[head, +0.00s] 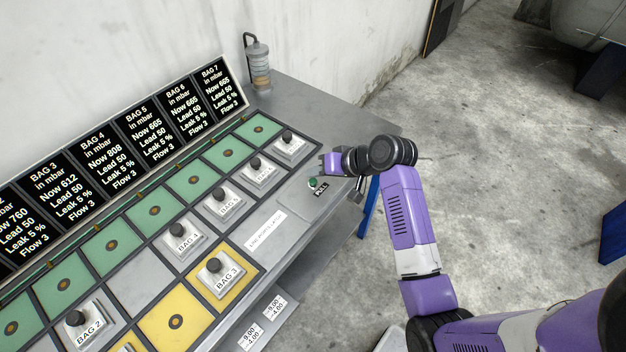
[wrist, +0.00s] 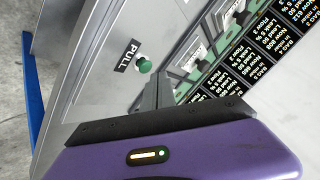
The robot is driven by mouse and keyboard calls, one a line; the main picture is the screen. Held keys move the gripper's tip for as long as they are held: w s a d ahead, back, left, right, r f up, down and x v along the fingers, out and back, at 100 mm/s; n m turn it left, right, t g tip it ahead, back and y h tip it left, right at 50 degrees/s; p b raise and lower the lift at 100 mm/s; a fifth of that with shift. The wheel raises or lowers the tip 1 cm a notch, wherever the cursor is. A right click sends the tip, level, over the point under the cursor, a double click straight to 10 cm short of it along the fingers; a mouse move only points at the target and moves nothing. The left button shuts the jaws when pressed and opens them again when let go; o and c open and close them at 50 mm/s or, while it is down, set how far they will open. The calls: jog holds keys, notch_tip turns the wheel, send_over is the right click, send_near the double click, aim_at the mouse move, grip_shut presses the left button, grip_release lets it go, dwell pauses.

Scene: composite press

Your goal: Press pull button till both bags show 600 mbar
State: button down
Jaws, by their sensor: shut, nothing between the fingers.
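The green pull button (head: 312,183) sits on the grey bench top beside a black PULL label (head: 321,188). In the wrist view the button (wrist: 144,65) shows near the grey fingers, apart from them in the picture. My gripper (head: 322,163) is shut and empty, just above the button in the head view; its fingers (wrist: 156,88) also show in the wrist view. The height gap is unclear. The panels for bags 5 to 7 (head: 179,117) each read Now 665.
A leftmost panel (head: 15,225), cut by the frame, reads 760. Black knobs stand on labelled blocks, including BAG 3 (head: 218,275) on a yellow tile and BAG 2 (head: 83,326). A clear cylinder (head: 257,67) stands at the bench's back corner. Open floor lies right of the bench.

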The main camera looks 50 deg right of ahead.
aim_at(316, 182)
jog(key=shift+f, duration=0.1)
jog(key=shift+f, duration=0.3)
jog(key=shift+f+b, duration=0.35)
jog(key=shift+f, duration=0.3)
dwell(0.9)
jog(key=shift+r, duration=0.15)
jog(key=shift+r+p, duration=0.9)
jog(key=shift+p, duration=0.2)
notch_tip(316, 182, up, 5)
jog(key=p, duration=0.5)
jog(key=shift+r, duration=0.1)
